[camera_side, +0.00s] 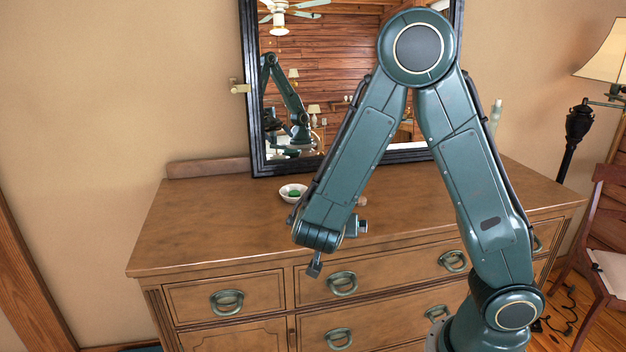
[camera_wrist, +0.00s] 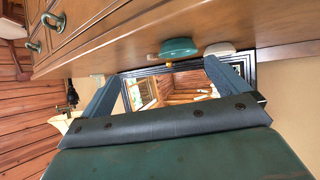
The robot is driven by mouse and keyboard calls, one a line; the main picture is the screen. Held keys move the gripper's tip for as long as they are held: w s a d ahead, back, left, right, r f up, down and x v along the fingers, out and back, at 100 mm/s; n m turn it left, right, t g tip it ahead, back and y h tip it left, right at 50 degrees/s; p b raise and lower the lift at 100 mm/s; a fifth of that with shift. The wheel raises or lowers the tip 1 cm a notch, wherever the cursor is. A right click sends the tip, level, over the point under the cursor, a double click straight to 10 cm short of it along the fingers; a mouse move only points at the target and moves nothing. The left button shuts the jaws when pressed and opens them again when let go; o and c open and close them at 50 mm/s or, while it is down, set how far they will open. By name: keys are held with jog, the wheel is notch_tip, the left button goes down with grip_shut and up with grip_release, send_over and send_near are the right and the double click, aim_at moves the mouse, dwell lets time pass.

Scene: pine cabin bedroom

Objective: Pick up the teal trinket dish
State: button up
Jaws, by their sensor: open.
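The teal trinket dish (camera_wrist: 178,47) shows in the wrist view near the top middle, on the dresser top, which appears upside down there. It lies ahead of my gripper, in line with the space between the fingers and apart from them. In the side view I cannot make it out for sure; my forearm covers part of the dresser top. My gripper (camera_wrist: 164,72) is open and empty, with its two fingers spread wide in the wrist view. In the side view my gripper (camera_side: 338,246) hangs near the front edge of the dresser.
A white dish (camera_side: 293,191) with something green in it stands on the dresser (camera_side: 215,225); a white dish (camera_wrist: 220,48) is also beside the teal one in the wrist view. A black-framed mirror (camera_side: 252,95) stands behind. The dresser's left part is clear.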

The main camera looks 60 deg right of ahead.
jog(key=shift+w+a+f+t+h, duration=0.2)
jog(key=shift+w+f+t+h, duration=0.1)
jog(key=shift+w+t+h, duration=0.3)
jog(key=shift+w+a+f+t+h, duration=0.2)
jog(key=shift+w+f+t+h, duration=0.15)
jog(key=shift+w, duration=0.35)
jog(key=shift+r, duration=0.1)
jog(key=shift+x, duration=4.35)
jog(key=shift+d, duration=0.1)
jog(key=shift+x, duration=2.5)
jog(key=shift+s, duration=0.2)
jog(key=c, duration=1.1)
jog(key=shift+o, duration=0.2)
